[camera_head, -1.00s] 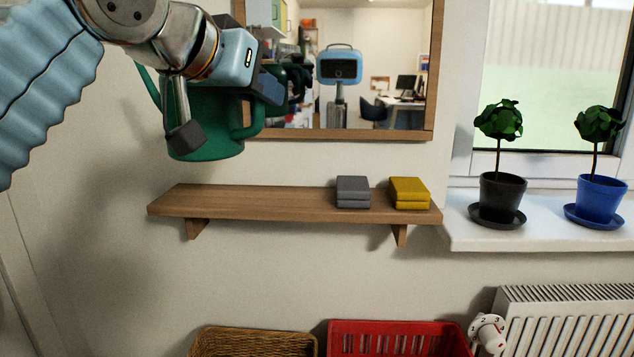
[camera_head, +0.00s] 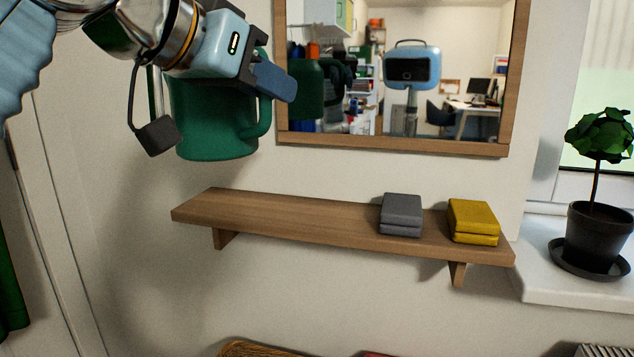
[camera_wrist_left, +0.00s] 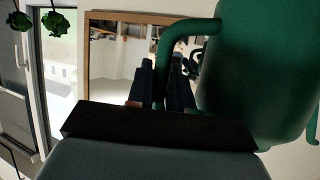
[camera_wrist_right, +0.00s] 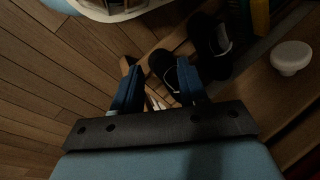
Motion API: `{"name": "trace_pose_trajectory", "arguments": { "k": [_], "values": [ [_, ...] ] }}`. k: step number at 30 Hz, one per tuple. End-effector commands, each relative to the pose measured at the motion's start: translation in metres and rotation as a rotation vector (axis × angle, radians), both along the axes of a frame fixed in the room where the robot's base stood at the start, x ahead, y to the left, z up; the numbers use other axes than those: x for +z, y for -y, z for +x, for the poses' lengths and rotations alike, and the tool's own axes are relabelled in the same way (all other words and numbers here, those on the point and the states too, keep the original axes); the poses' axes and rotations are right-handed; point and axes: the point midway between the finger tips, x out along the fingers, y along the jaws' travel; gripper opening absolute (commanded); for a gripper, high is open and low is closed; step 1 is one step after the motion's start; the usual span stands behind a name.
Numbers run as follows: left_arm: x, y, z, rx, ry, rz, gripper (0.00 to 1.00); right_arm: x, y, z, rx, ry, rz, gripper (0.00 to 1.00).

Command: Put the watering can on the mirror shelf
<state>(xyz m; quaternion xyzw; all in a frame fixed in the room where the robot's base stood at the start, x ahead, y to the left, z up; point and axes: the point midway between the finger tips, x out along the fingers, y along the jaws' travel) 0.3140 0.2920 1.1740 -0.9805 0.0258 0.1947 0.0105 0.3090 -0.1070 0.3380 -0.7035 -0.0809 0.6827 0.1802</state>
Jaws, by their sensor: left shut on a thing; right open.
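The green watering can (camera_head: 212,122) hangs in the air above the left end of the wooden mirror shelf (camera_head: 300,222), apart from it and roughly upright. My left gripper (camera_head: 272,84) is shut on the can's handle, which is on its right side in the head view. The left wrist view shows the handle (camera_wrist_left: 162,60) between my fingers, with the can body (camera_wrist_left: 255,75) to the right. My right gripper (camera_wrist_right: 158,84) is open and empty, low above the floor; it is outside the head view.
A wood-framed mirror (camera_head: 395,145) hangs above. A potted plant (camera_head: 597,235) stands on the sill. Dark shoes (camera_wrist_right: 205,45) lie near my right gripper.

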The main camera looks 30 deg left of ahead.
Motion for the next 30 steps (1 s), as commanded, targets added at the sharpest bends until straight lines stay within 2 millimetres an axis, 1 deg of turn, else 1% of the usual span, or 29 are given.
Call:
{"name": "trace_pose_trajectory", "arguments": {
  "k": [2,5,8,16,19,24,30],
  "values": [
    [0.001,-0.001,-0.002,-0.001,0.006,0.005,0.00,0.000,0.000,0.000,0.000,0.000,0.000,0.43],
    [-0.004,-0.007,0.004,-0.002,0.004,0.003,0.00,-0.002,0.000,0.000,0.000,0.000,0.000,0.43],
    [-0.012,-0.019,0.017,-0.002,0.004,0.002,0.00,-0.004,0.000,0.000,0.000,0.001,0.000,0.43],
    [-0.040,-0.063,0.064,-0.001,0.004,0.003,0.00,-0.008,0.000,0.000,-0.001,0.000,-0.001,0.43],
    [-0.061,-0.074,0.075,-0.001,0.005,0.002,0.00,-0.016,0.001,0.000,-0.003,0.001,-0.001,0.43],
    [-0.081,-0.086,0.088,-0.002,0.007,0.003,0.00,-0.020,0.001,0.000,-0.004,0.000,-0.002,0.43],
    [-0.091,-0.093,0.095,-0.001,0.008,0.005,0.00,-0.021,0.001,0.000,-0.004,0.001,-0.002,0.43]
  ]
}}
